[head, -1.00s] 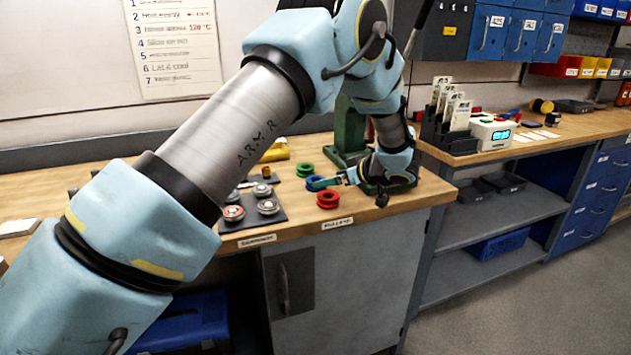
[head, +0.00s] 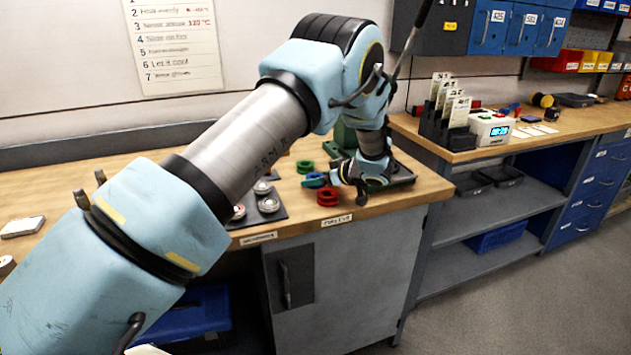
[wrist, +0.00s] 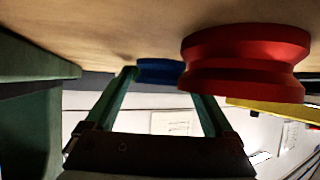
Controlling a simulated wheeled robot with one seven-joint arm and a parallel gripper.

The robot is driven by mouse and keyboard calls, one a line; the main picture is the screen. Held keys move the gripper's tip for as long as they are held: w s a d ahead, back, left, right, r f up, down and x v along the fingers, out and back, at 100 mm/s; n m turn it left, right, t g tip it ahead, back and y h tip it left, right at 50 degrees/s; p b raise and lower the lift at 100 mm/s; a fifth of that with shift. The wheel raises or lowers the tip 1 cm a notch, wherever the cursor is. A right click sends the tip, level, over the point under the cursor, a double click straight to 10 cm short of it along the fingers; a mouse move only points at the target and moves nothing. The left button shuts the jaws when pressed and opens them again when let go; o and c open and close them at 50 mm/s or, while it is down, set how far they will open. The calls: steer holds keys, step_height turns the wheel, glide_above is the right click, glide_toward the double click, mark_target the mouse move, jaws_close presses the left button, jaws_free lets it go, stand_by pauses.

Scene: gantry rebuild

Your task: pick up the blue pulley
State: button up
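The blue pulley (head: 313,181) lies on the wooden bench between the green pulley (head: 305,167) and the red pulley (head: 327,197). My gripper (head: 329,179) is low over the bench, just right of the blue pulley. In the wrist view, where the bench top is at the top of the picture, my gripper (wrist: 165,88) has its two green fingers spread apart. The blue pulley (wrist: 158,71) shows beyond the fingertips, roughly between them, its right end partly hidden by the red pulley (wrist: 245,62). Nothing is held.
The red pulley is close beside one finger. A green press base (head: 390,180) stands right of the pulleys, close to my wrist. A dark mat (head: 278,213) with metal round parts lies to the left. The bench's front edge is near the red pulley.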

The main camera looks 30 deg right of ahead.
steer(key=c, duration=1.2)
